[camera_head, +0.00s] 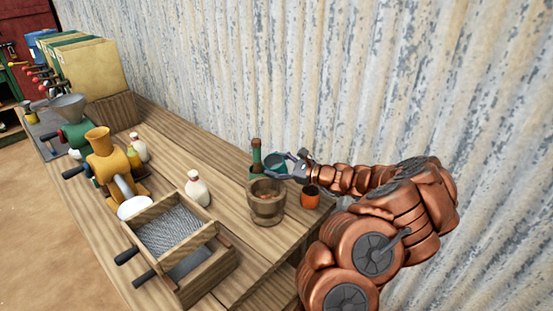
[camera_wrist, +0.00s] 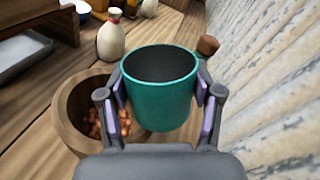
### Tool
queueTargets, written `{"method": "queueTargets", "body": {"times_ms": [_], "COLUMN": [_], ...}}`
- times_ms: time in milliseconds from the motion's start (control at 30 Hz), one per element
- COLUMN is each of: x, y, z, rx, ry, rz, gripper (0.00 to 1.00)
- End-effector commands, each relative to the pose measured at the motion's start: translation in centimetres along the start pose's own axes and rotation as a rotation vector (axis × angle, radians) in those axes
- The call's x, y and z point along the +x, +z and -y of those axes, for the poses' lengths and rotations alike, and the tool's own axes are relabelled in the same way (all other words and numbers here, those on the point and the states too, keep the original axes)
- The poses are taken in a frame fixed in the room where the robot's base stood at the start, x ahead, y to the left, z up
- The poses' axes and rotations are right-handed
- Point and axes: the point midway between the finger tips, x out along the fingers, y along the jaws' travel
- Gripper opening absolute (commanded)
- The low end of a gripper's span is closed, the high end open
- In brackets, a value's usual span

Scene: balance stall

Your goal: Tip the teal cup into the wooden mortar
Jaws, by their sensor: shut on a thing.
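The teal cup (camera_wrist: 158,98) is held upright between the two fingers of my gripper (camera_wrist: 160,105) in the wrist view. Its dark inside looks empty from this angle, but its bottom is not clear. In the head view the teal cup (camera_head: 275,160) is partly hidden, and my gripper (camera_head: 286,168) is shut on it above the far side of the mortar. The wooden mortar (camera_head: 266,208) stands on the table below. In the wrist view the mortar (camera_wrist: 72,125) is behind and left of the cup, with brown pieces inside.
An orange-brown cup (camera_head: 310,197) stands right of the mortar. A green bottle (camera_head: 256,158) stands close behind it. A white bottle (camera_head: 197,190) and a wooden box with a mesh (camera_head: 172,232) are to the left. The corrugated wall (camera_head: 330,80) runs behind the table.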

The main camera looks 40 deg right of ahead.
Motion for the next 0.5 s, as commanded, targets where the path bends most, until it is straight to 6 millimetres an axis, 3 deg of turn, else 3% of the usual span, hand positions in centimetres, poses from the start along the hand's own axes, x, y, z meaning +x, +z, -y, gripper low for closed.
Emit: {"method": "queueTargets", "body": {"times_ms": [500], "x": [-0.26], "y": [0.8], "z": [0.85], "rx": [0.312], "ry": [0.001], "rz": [0.077], "gripper": [0.28]}}
